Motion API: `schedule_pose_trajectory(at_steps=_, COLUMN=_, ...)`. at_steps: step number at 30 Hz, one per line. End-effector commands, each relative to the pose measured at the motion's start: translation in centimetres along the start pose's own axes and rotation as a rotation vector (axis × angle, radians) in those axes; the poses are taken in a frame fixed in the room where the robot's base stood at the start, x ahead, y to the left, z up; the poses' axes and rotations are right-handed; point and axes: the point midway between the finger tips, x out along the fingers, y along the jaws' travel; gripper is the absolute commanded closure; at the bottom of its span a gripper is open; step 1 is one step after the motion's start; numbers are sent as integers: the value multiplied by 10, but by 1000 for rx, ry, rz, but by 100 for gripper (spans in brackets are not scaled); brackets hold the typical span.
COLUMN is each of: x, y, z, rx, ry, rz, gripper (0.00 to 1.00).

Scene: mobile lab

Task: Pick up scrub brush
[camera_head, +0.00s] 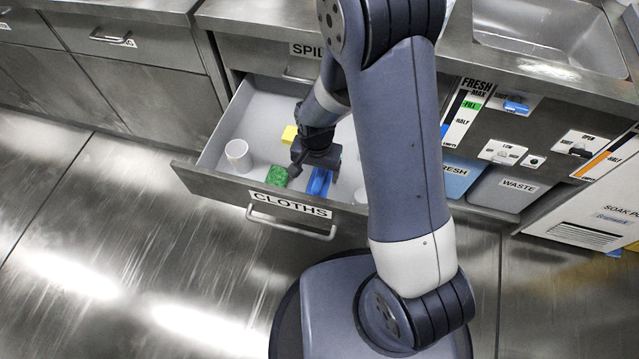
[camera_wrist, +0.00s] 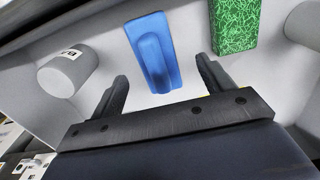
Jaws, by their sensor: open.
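A blue piece with a raised rounded middle (camera_head: 319,183), which I take to be the scrub brush, lies in the open drawer labelled CLOTHS (camera_head: 205,184). It also shows lengthwise in the wrist view (camera_wrist: 153,45), at the top middle. My gripper (camera_head: 313,172) is inside the drawer, above and beside the blue piece. In the wrist view my gripper (camera_wrist: 161,72) is open, its two fingers apart on either side of the blue piece's near end. Nothing is held. I cannot tell how far above the drawer floor the fingertips are.
A green scouring pad (camera_head: 277,176) lies left of the brush and a yellow sponge (camera_head: 289,134) behind it. A white cup (camera_head: 238,155) stands at the drawer's left; another pale cylinder (camera_head: 361,196) shows at the right, partly behind my arm. The drawer walls surround my gripper.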

Motion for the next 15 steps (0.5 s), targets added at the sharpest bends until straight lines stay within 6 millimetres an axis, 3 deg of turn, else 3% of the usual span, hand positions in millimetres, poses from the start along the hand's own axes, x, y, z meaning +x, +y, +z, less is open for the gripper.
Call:
schedule_pose_trajectory(at_steps=10, x=47, y=6, z=-4, rx=-1, ry=-2, rz=2, gripper=24)
schedule_pose_trajectory(at_steps=15, x=51, y=6, z=-4, rx=-1, ry=0, rz=0, gripper=24)
